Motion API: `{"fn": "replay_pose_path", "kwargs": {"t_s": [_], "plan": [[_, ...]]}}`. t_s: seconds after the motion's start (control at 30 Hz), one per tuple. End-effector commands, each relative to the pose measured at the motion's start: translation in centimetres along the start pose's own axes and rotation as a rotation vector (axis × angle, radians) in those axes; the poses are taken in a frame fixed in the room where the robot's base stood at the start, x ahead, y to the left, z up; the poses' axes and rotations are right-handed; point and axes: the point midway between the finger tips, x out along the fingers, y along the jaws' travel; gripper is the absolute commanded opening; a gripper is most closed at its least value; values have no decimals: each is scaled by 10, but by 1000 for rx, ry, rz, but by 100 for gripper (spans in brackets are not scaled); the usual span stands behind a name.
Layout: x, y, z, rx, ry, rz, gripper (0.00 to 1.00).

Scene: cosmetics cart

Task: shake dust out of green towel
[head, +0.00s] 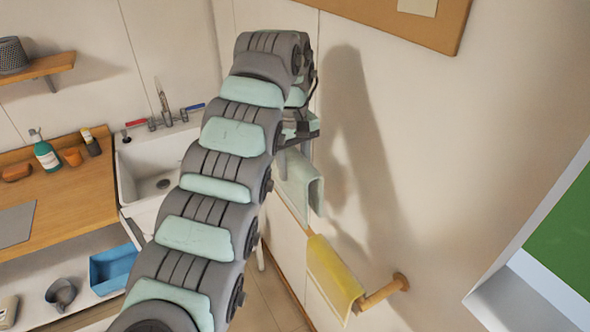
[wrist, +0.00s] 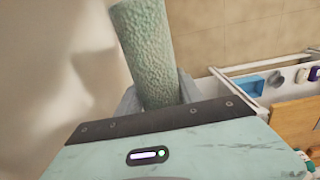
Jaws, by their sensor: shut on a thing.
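The pale green towel (head: 301,183) hangs folded over beside the right wall in the head view, directly below my gripper (head: 298,130). In the wrist view the textured green towel (wrist: 143,45) stands out between the grey fingers of my gripper (wrist: 158,97), which is shut on it. My arm hides part of the gripper and the towel's left side in the head view. I cannot tell whether the towel still touches the wooden rail (head: 382,293).
A yellow towel (head: 335,272) hangs on the rail, nearer than the green one. A white sink (head: 155,165) and a wooden counter (head: 60,205) with bottles stand at left. A blue bin (head: 112,268) sits on the lower shelf. The wall is close on the right.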

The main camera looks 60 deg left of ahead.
Motion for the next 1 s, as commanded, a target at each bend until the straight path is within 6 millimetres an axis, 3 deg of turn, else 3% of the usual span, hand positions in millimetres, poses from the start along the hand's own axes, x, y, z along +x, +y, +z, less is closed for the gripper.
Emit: {"fn": "replay_pose_path", "kwargs": {"t_s": [0.1, 0.23, 1.0], "plan": [[9, -12, 5, -6, 2, -14, 0], [-2, -17, 9, -6, 7, -9, 0], [1, -60, 60, -3, -1, -11, 0]]}}
